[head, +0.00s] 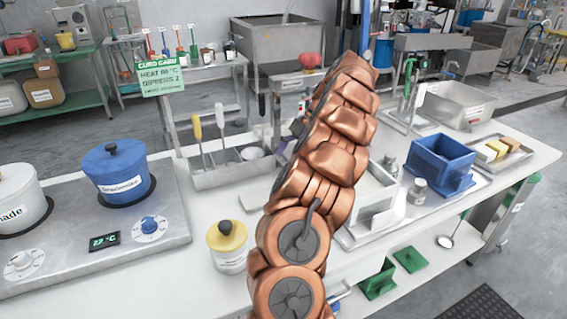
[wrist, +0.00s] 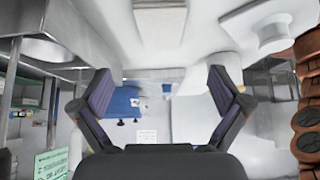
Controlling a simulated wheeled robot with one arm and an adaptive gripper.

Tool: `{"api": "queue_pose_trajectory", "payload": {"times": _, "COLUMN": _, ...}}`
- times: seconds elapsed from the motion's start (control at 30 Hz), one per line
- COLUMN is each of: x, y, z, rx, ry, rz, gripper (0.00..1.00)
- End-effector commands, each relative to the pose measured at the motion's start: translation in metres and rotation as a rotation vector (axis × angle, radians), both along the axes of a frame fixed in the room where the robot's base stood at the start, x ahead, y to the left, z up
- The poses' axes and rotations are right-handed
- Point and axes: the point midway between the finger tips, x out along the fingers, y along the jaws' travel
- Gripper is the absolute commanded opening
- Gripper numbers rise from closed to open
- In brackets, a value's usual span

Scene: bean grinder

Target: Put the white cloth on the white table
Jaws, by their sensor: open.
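The white table (head: 190,285) runs across the head view, with bare surface at its front left. I cannot pick out the white cloth for certain. A pale flat piece (head: 254,193) lies on the table just left of my arm, partly hidden by it, and I cannot tell if it is cloth. In the wrist view my gripper (wrist: 160,75) is open, its two dark fingers spread wide with nothing held between them. A pale flat panel (wrist: 205,118) shows beyond the right finger. In the head view my copper-coloured arm hides the gripper and the middle of the table.
A hotplate (head: 95,257) with a blue pot (head: 118,172) and a white pot (head: 20,200) is at left. A yellow-lidded jar (head: 228,245) stands near my arm. A tray with tools (head: 222,177) is behind. A blue box (head: 440,165) stands at right.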

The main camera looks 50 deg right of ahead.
Motion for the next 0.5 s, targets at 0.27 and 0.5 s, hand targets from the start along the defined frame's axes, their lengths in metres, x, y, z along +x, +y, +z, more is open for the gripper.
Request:
{"api": "queue_pose_trajectory", "payload": {"times": 0.27, "x": 0.000, "y": 0.001, "z": 0.002, "rx": 0.002, "ry": 0.001, "rz": 0.000, "gripper": 0.99}}
{"api": "queue_pose_trajectory", "payload": {"times": 0.5, "x": 0.030, "y": 0.055, "z": 0.021, "rx": 0.025, "ry": 0.071, "rz": 0.006, "gripper": 0.99}}
